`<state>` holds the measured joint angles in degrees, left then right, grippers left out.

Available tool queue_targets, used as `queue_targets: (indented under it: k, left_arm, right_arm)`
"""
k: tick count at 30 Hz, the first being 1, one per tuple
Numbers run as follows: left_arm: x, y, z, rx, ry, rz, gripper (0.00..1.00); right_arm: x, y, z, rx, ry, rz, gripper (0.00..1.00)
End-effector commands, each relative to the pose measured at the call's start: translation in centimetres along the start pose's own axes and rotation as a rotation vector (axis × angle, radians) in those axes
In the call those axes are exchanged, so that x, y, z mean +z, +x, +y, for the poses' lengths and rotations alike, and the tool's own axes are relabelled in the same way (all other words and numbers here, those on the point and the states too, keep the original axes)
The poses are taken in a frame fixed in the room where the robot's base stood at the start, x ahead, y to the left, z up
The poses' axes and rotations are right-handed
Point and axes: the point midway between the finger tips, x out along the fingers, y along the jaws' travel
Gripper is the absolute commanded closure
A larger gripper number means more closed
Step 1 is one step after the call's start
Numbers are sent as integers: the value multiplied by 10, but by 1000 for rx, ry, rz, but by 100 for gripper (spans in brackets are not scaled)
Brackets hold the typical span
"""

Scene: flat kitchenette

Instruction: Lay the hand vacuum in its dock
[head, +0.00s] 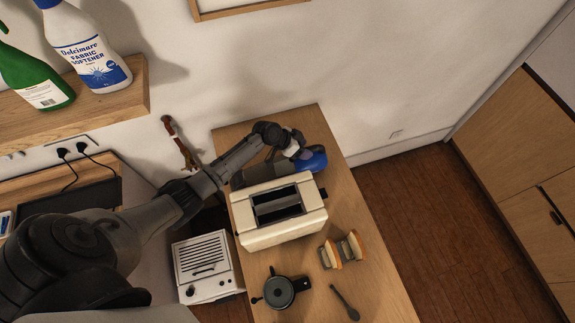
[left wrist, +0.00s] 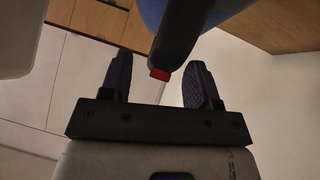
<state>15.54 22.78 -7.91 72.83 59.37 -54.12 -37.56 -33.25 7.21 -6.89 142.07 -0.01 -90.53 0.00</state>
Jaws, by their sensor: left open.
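The hand vacuum, blue (head: 313,160) with a dark grey body, is on the wooden counter behind the toaster, partly covered by my left arm and the toaster. In the left wrist view, its dark part with a red end (left wrist: 160,74) reaches down toward the space between my fingers, with blue above it. My left gripper (head: 297,150) is at the vacuum; its two fingers (left wrist: 160,84) stand apart on either side of the red end. I cannot tell whether they touch it. I cannot make out the dock apart from the vacuum. My right gripper is not in view.
A cream toaster (head: 280,211) stands close in front of the vacuum. Toast-like slices in a rack (head: 343,251), a dark lidded pot (head: 279,292) and a dark spoon (head: 344,302) are nearer. A shelf (head: 125,97) with bottles is at the upper left. The counter's right strip is clear.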

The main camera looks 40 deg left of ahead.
Motion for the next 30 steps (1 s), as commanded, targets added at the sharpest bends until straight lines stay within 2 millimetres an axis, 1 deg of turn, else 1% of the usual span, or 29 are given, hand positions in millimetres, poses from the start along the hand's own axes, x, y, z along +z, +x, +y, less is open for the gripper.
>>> queue_targets:
  k: [1,6,15,30]
  left_arm:
    - [0,6,1,1,-1,0,44]
    - [0,16,0,0,0,0,44]
    - [0,18,0,0,1,0,44]
    - [0,18,0,0,1,0,92]
  right_arm:
    - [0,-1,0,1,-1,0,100]
    - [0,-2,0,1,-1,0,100]
    - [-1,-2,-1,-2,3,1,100]
    - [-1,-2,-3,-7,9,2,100]
